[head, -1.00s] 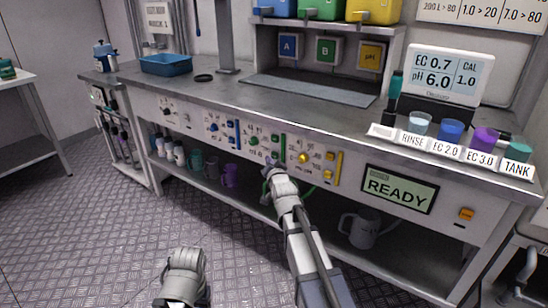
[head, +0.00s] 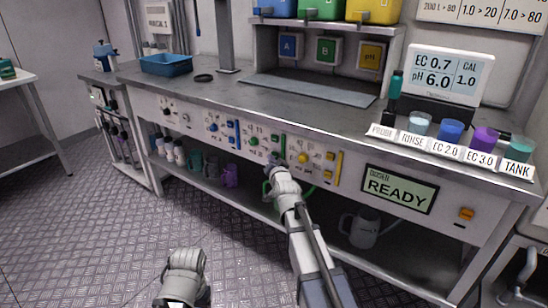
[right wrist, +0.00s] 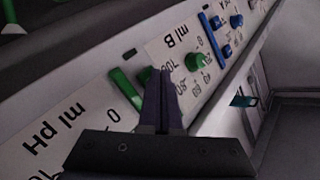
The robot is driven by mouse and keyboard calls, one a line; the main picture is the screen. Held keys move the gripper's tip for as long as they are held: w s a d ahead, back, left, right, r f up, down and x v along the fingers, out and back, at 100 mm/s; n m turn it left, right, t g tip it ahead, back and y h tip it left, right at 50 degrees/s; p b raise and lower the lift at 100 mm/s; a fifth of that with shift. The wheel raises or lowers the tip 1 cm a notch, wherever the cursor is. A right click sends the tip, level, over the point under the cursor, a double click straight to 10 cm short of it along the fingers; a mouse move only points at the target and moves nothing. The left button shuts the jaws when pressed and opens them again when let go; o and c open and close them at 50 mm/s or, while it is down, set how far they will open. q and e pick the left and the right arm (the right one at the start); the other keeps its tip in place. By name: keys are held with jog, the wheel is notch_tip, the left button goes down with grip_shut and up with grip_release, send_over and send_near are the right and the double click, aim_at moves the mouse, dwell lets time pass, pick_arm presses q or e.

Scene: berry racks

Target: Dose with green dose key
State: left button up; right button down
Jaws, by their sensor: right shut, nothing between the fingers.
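The green group on the bench's front panel has a round green knob (head: 253,141), small green keys (head: 275,138) and a long green bar (head: 283,146). The right wrist view shows the bar (right wrist: 126,90), one small key (right wrist: 146,75) and the knob (right wrist: 198,60). I cannot read which piece is the dose key. My right gripper (head: 275,160) is shut and empty in front of this group. Its fingertips (right wrist: 166,75) are beside the small key and partly cover the area between it and the knob; contact cannot be told. My left arm shows at the bottom, its gripper out of frame.
The blue knob group (head: 213,127) lies left of the green one, and the yellow group (head: 303,157) lies right. The doser display (head: 398,189) reads READY. Cups and a meter (head: 449,75) stand on the bench at right.

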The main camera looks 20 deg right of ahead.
jog(key=shift+w+d, duration=0.2)
jog(key=shift+d, duration=0.05)
jog(key=shift+a, duration=0.1)
dwell(0.5)
jog(key=shift+s+a, duration=0.55)
jog(key=shift+a, duration=0.05)
jog(key=shift+a, duration=0.1)
jog(key=s+a, duration=0.1)
jog(key=a, duration=0.1)
jog(key=s+a, duration=0.1)
jog(key=s, duration=0.1)
jog(key=shift+a, duration=0.4)
dwell(0.6)
